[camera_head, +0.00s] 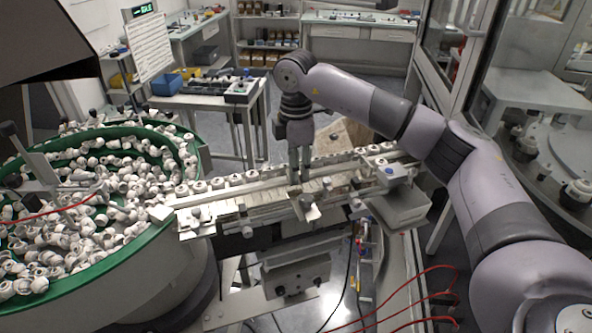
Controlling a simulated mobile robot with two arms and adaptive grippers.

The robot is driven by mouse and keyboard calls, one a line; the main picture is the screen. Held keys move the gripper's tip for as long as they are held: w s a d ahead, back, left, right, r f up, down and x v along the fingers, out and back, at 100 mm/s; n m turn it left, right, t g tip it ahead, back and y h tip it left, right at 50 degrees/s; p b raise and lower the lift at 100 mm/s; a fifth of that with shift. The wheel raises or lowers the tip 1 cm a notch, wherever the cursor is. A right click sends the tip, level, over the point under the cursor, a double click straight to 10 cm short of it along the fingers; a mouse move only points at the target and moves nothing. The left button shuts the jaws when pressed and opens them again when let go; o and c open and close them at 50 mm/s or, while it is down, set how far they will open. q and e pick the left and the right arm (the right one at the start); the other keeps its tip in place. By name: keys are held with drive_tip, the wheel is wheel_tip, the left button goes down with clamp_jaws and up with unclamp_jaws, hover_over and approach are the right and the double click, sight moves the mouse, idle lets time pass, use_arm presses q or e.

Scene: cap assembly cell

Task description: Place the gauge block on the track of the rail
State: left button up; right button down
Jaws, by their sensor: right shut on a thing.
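The rail (245,194) runs across the middle, from the green bowl's edge up to the right, with a row of white caps (220,183) along its far side. My right gripper (299,176) points straight down over the middle of the rail, its fingertips at track level. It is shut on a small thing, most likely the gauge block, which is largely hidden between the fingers. I cannot tell whether that thing touches the track. My left gripper is not in view.
A green-rimmed bowl feeder (155,238) full of white caps stands at the left. A grey box-like unit (398,205) sits at the rail's right end. Red hoses (420,283) hang at the lower right. A glass-panelled enclosure is at the right.

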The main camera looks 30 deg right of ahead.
drive_tip(key=shift+f, duration=0.9)
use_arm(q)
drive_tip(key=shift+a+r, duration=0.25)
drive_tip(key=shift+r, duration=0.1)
use_arm(e)
drive_tip(key=shift+f, duration=0.15)
drive_tip(key=c, duration=1.3)
unclamp_jaws()
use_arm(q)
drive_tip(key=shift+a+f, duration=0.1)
